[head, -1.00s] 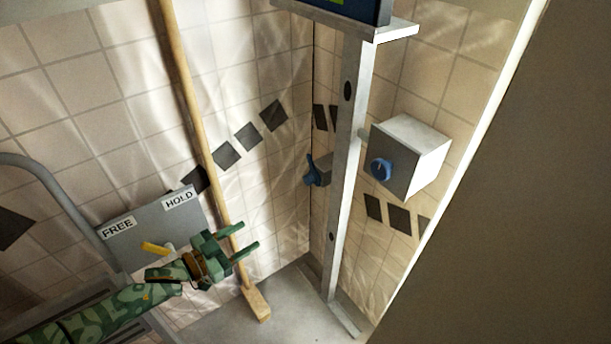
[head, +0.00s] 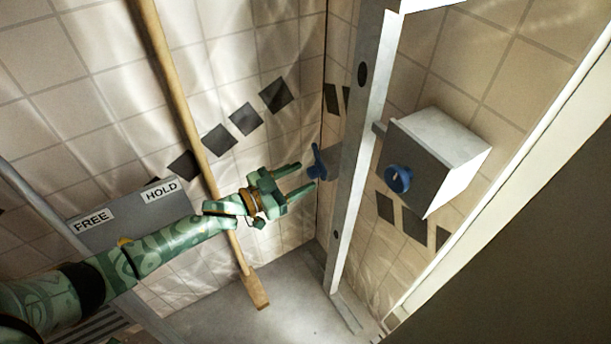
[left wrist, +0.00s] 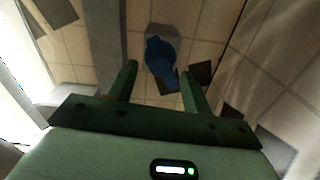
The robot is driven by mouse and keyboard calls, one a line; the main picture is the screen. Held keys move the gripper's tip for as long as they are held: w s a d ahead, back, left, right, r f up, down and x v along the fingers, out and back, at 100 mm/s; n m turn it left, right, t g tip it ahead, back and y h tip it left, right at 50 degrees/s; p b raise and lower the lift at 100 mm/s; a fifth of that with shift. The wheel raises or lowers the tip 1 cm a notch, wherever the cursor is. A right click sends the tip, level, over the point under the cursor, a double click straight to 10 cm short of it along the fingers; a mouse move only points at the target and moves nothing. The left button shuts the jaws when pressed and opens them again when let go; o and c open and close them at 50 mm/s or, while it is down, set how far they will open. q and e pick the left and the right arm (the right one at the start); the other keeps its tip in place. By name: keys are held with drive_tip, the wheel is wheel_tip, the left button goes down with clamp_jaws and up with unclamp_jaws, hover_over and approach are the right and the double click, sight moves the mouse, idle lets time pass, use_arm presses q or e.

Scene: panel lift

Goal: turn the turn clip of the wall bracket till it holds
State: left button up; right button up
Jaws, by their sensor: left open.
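The blue turn clip (head: 317,162) sits on the front of the small grey wall bracket (head: 333,165), near the wall corner. In the head view its lever looks roughly upright. The clip also shows in the left wrist view (left wrist: 160,55), ahead of the fingers, with one end slanting down to the right. My left gripper (head: 305,176) is open and empty, its fingertips pointing at the clip from the left and very close to it. Whether a finger touches the clip I cannot tell. My right gripper is not in view.
A grey upright post (head: 359,140) stands just right of the bracket. Beyond it is a grey box (head: 432,150) with a blue knob (head: 397,179). A wooden pole (head: 187,105) leans behind my left arm. A panel labelled FREE and HOLD (head: 130,215) is at left.

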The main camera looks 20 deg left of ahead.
use_arm(q)
drive_tip(key=shift+w+d+f, duration=0.1)
drive_tip(key=shift+w+d, duration=0.25)
drive_tip(key=shift+w, duration=0.1)
drive_tip(key=shift+w+d, duration=0.25)
drive_tip(key=shift+w, duration=0.05)
drive_tip(key=c, duration=1)
drive_tip(key=shift+o, duration=0.2)
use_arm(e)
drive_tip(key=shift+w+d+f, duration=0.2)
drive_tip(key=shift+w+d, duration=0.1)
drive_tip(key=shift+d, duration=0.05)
